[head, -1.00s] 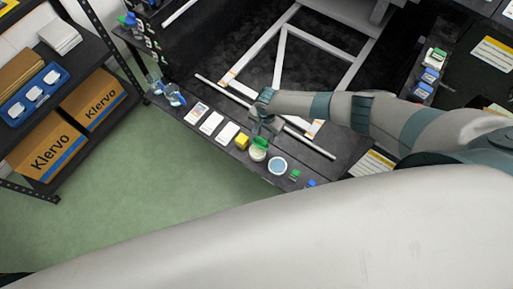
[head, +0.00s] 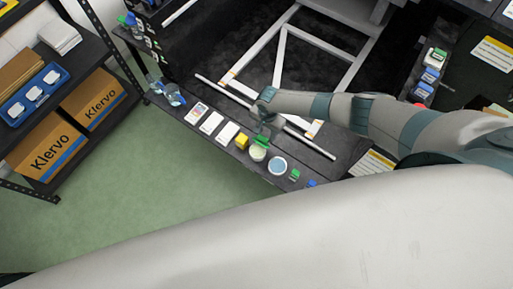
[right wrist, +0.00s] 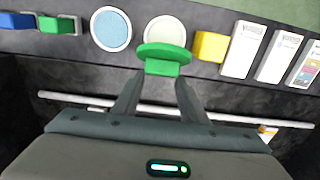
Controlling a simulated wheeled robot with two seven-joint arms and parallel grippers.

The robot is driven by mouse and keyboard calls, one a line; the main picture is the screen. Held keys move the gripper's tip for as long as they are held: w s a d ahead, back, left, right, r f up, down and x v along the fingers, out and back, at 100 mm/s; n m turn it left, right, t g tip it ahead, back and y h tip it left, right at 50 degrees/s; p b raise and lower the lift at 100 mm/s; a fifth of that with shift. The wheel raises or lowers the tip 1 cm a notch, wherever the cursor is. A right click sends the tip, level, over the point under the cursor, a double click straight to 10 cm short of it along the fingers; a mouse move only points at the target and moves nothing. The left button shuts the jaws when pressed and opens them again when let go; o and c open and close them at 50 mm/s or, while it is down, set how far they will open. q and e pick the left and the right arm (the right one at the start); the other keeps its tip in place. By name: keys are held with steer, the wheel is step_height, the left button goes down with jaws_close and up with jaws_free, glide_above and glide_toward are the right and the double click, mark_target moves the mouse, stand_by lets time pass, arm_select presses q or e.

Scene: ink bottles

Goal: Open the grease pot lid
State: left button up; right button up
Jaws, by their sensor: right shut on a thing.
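The grease pot (head: 257,155) stands on the dark bench edge, with its round pale cream inside showing from above. Its green lid (head: 262,141) is tilted up at the pot's side nearest my right gripper. In the right wrist view the pot (right wrist: 166,30) is top centre and the lid (right wrist: 163,52) stands across its near rim, with a green tab below. My right gripper (right wrist: 160,74) is shut on this tab; in the head view the gripper (head: 264,130) is small and partly hidden by its own arm. My left gripper is in neither view.
A round blue-topped dish (right wrist: 111,30) and a yellow block (right wrist: 210,46) flank the pot closely. White cards (right wrist: 243,48) and small green (right wrist: 55,25) and blue (right wrist: 15,20) items line the same edge. A pale bar (right wrist: 235,115) runs behind them. Green floor (head: 150,190) lies in front.

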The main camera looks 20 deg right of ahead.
steer(key=shift+d+f, duration=0.35)
steer(key=shift+d, duration=0.3)
steer(key=o, duration=0.7)
steer(key=shift+a+r, duration=0.1)
steer(key=shift+w+a+r, duration=0.1)
steer(key=shift+w+a, duration=0.05)
step_height(320, 180, up, 9)
steer(key=p, duration=0.9)
stand_by(0.8)
